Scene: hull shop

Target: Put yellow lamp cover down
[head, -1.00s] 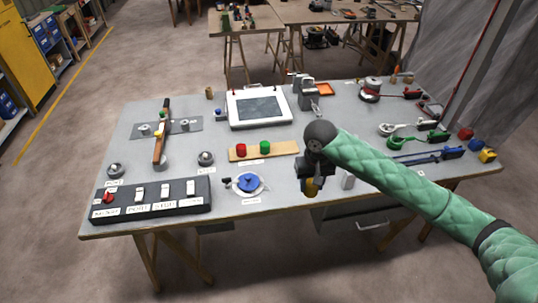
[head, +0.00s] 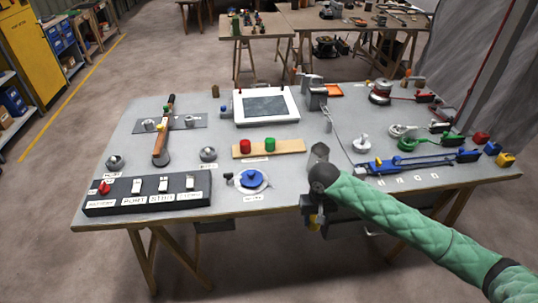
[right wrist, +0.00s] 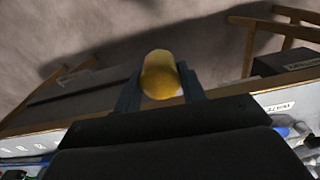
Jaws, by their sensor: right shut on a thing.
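My right gripper (head: 312,222) is shut on the yellow lamp cover (right wrist: 162,76). In the right wrist view the rounded cover sits between the two fingers, with the floor and the table's front edge behind it. In the head view the gripper hangs at the table's front edge, in front of the wooden board (head: 240,153), and mostly hides the yellow cover. A red cover (head: 245,147) and a green cover (head: 270,144) stand on the board, whose right part is bare. My left gripper is not in view.
A black switch panel (head: 150,205) lies at the table's front left. A white plate with a blue knob (head: 253,179) sits left of my gripper. A framed grey screen (head: 265,106) stands behind the board. Blue tools (head: 420,160) lie at the right.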

